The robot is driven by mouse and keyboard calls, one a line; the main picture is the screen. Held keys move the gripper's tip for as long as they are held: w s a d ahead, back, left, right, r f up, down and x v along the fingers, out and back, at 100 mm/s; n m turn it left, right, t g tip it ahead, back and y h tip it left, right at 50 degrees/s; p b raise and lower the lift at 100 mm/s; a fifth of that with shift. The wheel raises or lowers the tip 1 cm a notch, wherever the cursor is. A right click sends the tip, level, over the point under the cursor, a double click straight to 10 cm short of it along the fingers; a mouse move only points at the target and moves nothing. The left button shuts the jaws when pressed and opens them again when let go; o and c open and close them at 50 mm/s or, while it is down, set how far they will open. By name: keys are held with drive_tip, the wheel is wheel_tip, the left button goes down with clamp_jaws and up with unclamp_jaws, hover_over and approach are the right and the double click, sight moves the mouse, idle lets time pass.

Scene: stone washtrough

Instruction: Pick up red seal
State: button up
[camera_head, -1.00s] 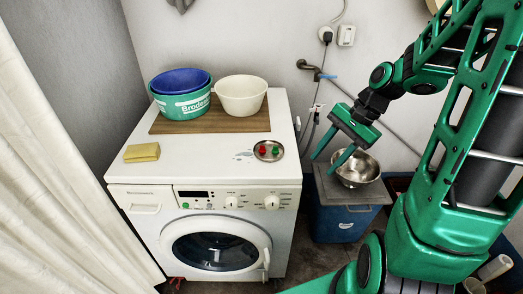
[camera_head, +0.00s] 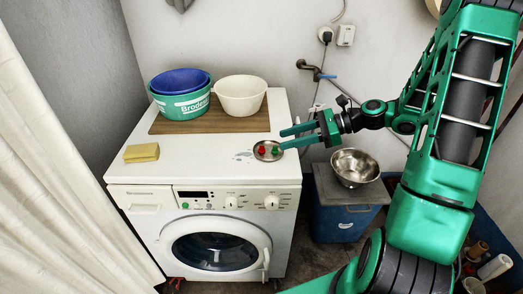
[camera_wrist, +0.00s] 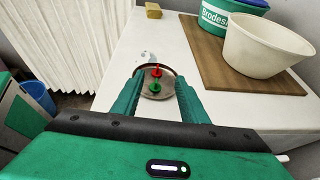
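The red seal (camera_head: 262,150) is a small red piece in a shallow round metal dish (camera_head: 259,156) on top of the washing machine, near its right edge. A green seal (camera_head: 274,151) sits in the same dish just beside it. My gripper (camera_head: 281,140) is open, its fingers pointing left over the dish. In the wrist view the red seal (camera_wrist: 157,71) stands a little beyond the green seal (camera_wrist: 155,87), and the dish rim (camera_wrist: 139,72) shows around them. Both seals lie between the lines of my two open fingers (camera_wrist: 160,88). Nothing is held.
A wooden board (camera_head: 235,121) at the back carries a cream bowl (camera_head: 240,96) and a green tub (camera_head: 180,104) with a blue bowl (camera_head: 181,80). A yellow sponge (camera_head: 142,152) lies at left. A steel bowl (camera_head: 354,166) stands on a blue box (camera_head: 343,218) to the right.

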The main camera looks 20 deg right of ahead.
sight(270, 152)
drive_tip(key=shift+s+f+x, duration=0.1)
drive_tip(key=shift+x, duration=1.6)
drive_tip(key=shift+s+f+x, duration=0.1)
drive_tip(key=shift+x, duration=1.6)
drive_tip(key=shift+d, duration=0.1)
clamp_jaws()
